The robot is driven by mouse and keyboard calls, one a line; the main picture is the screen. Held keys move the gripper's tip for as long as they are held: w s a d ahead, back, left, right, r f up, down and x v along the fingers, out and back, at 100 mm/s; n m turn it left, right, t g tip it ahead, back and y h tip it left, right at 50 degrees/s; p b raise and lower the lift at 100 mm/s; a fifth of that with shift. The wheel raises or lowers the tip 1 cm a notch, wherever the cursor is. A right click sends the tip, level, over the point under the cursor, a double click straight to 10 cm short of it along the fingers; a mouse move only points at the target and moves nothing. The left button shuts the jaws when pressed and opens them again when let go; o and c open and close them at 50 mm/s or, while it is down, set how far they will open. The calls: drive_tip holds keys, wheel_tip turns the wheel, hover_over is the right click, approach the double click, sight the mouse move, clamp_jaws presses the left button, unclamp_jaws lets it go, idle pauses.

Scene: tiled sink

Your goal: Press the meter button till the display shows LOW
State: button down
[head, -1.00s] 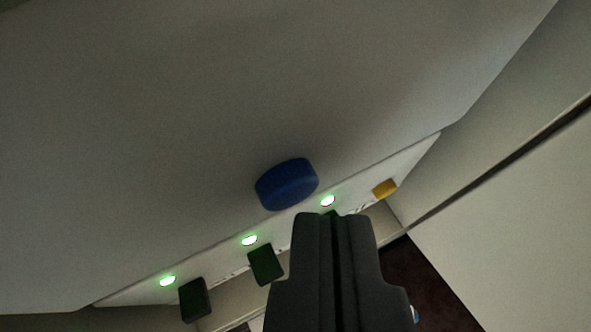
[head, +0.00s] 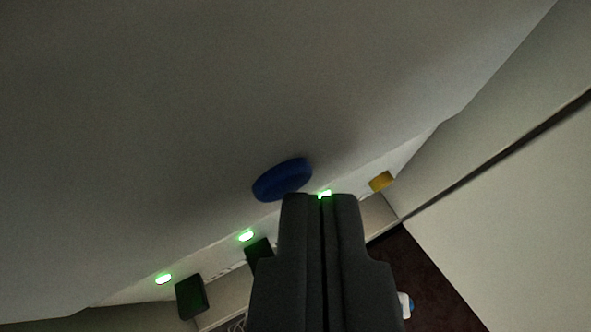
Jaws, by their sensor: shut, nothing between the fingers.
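A blue round button (head: 283,179) stands out from a large pale panel in the middle of the head view. My gripper (head: 321,197) is shut and empty, and its tips are just below and to the right of the blue button. I cannot tell whether the tips touch anything. No display with readable text shows, so I cannot read LOW or any other word. I cannot tell from the picture which control is the meter button.
A strip below the panel has green lights (head: 163,279), dark green square pieces (head: 191,297) and a yellow piece (head: 381,181). One green light is partly behind my gripper tips. A pale wall (head: 510,210) stands at the right.

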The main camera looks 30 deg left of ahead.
drive_tip(key=shift+s+d+b, duration=0.4)
drive_tip(key=shift+s+d, duration=0.1)
drive_tip(key=shift+d, duration=0.15)
drive_tip(key=s+d+b, duration=0.1)
drive_tip(key=d, duration=0.1)
drive_tip(key=s+d, duration=0.2)
drive_tip(key=shift+b, duration=0.4)
idle(0.7)
